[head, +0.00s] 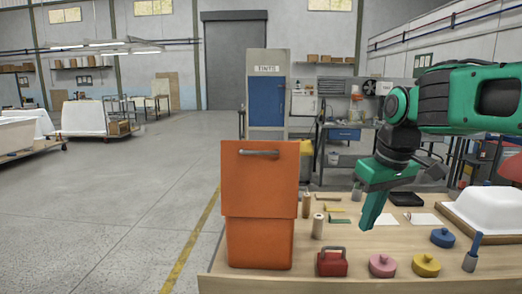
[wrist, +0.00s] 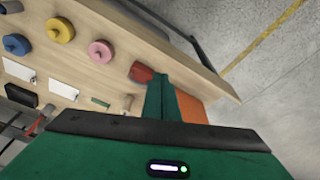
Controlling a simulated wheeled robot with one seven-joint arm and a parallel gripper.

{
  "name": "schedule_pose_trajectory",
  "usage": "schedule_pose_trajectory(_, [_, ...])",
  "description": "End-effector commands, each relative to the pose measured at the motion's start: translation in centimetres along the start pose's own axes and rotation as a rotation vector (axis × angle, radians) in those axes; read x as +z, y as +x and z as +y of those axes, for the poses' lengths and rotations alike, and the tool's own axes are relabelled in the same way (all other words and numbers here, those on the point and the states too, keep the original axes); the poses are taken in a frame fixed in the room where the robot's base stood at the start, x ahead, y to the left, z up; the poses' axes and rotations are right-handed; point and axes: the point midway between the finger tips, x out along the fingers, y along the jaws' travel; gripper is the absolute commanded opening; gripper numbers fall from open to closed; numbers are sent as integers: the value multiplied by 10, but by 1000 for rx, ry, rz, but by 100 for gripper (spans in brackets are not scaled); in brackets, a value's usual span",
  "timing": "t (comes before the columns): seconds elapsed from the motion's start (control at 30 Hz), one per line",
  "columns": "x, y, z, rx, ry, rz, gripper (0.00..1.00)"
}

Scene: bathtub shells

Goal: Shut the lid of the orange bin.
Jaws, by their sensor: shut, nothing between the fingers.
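The orange bin (head: 260,245) stands at the left front of the wooden workbench in the head view. Its lid (head: 257,190) is up, a flat orange panel standing roughly upright above the body, with a grey bar handle (head: 259,153) near its top edge. My gripper (head: 370,218) is green, shut and empty, pointing down over the bench to the right of the bin and apart from it. In the wrist view my gripper's fingers (wrist: 160,95) are together, and part of the orange bin (wrist: 190,106) shows beside them, partly hidden by them.
A red box with a handle (head: 332,262), a pink pot (head: 382,265), a yellow pot (head: 426,265) and a blue pot (head: 443,237) stand right of the bin. Wooden cylinders (head: 318,226) are close by the bin. A white tub shell (head: 495,210) lies at the right. Open floor lies left.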

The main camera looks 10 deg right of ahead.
Motion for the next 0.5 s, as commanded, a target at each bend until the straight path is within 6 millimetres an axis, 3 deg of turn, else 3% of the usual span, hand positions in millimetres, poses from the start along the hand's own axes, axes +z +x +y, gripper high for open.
schedule_pose_trajectory(0.03, [-31,-20,-14,-5,-115,40,0])
schedule_pose_trajectory(0.2, [-114,-92,-72,-9,-511,166,0])
schedule_pose_trajectory(0.33, [-154,-141,-119,3,-771,252,0])
schedule_pose_trajectory(0.5, [-179,-183,-158,22,-982,324,0])
